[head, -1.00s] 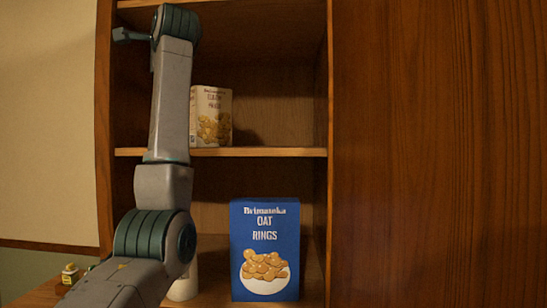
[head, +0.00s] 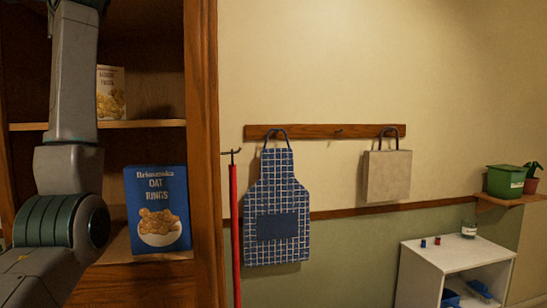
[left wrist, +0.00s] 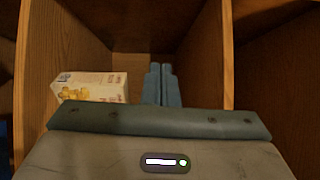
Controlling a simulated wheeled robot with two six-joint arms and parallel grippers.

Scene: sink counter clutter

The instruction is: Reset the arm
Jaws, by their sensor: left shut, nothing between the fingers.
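My left arm rises along the left edge of the head view, in front of the wooden shelf unit (head: 200,150); its gripper is out of that view. In the left wrist view my left gripper (left wrist: 162,68) has its two fingers together with nothing between them. In the head view this pale box (head: 111,93) stands on the upper shelf. A blue Oat Rings box (head: 157,210) stands on the shelf below. My right gripper is not in view.
Right of the shelf unit a red pole (head: 235,235), a checked apron (head: 277,205) and a beige bag (head: 388,176) are at the wall. A white cabinet (head: 458,248) and a green container (head: 505,181) are farther right.

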